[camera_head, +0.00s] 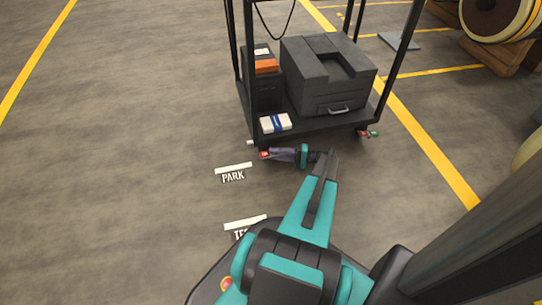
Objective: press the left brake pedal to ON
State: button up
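The left brake pedal (264,155) shows as a small red patch by the front left corner of a black cart (318,128). My gripper (271,154) points left, low in front of the cart's front edge, with its tip at the red patch. I cannot tell whether it touches the pedal or only overlaps it in view. The fingers look close together, but their opening is too small to make out. The rest of the pedal and any ON marking are hidden or too small to read. A right pedal (368,133), red and green, shows at the front right corner.
The cart carries a black case (325,85), orange and white boxes (266,64) and a white-and-blue packet (276,123). Floor to the left is clear. A drum on a wooden stand (497,50) is at the upper right.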

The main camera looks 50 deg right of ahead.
jog(key=shift+x, duration=1.25)
grip_shut()
jog(key=shift+r, duration=0.1)
jog(key=shift+r+g+h+p, duration=0.15)
jog(key=shift+g+h+p, duration=0.25)
jog(key=shift+g, duration=0.2)
jog(key=shift+f+n+g+h, duration=0.2)
jog(key=shift+n+g+h, duration=0.2)
